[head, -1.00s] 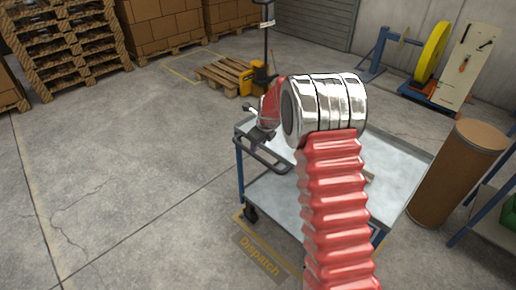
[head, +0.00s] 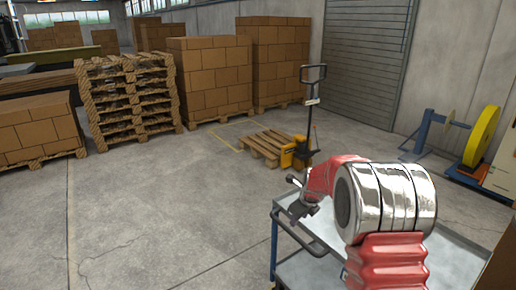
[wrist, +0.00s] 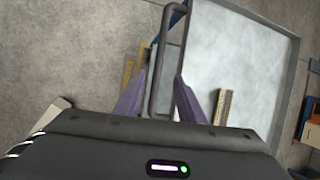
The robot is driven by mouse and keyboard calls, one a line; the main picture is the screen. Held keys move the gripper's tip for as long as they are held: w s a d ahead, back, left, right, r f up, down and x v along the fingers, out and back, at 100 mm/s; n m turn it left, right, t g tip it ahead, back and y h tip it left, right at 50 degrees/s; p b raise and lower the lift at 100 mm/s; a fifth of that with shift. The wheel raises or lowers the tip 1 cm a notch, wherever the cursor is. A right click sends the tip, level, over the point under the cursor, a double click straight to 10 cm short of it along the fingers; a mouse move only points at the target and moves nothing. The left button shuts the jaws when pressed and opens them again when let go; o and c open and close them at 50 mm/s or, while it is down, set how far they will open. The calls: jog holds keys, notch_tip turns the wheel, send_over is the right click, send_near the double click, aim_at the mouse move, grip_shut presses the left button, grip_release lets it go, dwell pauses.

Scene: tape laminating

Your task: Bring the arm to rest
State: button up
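My arm, red with a bright metal joint, reaches over a blue-framed cart (head: 462,248) in the head view. My gripper (head: 296,197) is at its left end, above the cart's dark handle (head: 300,236). In the wrist view my two purple-grey fingers (wrist: 160,90) stand apart with nothing held between them. The handle (wrist: 152,50) shows beyond and between them, and I cannot tell the gap. The cart's pale top (wrist: 245,50) fills the right of that view, with a narrow yellowish strip (wrist: 224,106) on it.
A yellow pallet truck (head: 298,152) with a wooden pallet (head: 262,147) stands behind the cart. Stacked pallets (head: 128,98) and cartons (head: 212,78) line the back. A stand with a yellow wheel (head: 481,137) is at the right. The floor at the left is clear.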

jog(key=s+a+n+g, duration=0.1)
jog(key=s+n+g, duration=0.2)
jog(key=s+n, duration=0.95)
jog(key=s+a+r+n+t, duration=0.1)
jog(key=s+r+n, duration=0.4)
jog(key=s, duration=0.5)
jog(key=s+a+r+n+t, duration=0.1)
jog(key=s+a+r+n, duration=0.1)
jog(key=s+r+n, duration=0.4)
jog(key=s+a+r+n+t, duration=0.1)
jog(key=s+r+n, duration=0.4)
jog(key=s, duration=0.9)
notch_tip(320, 180, up, 3)
jog(key=shift+s+a+f+n+t, duration=0.1)
jog(key=shift+s+a+n+t, duration=0.05)
jog(key=shift+a+n+t, duration=0.3)
jog(key=shift+c, duration=0.4)
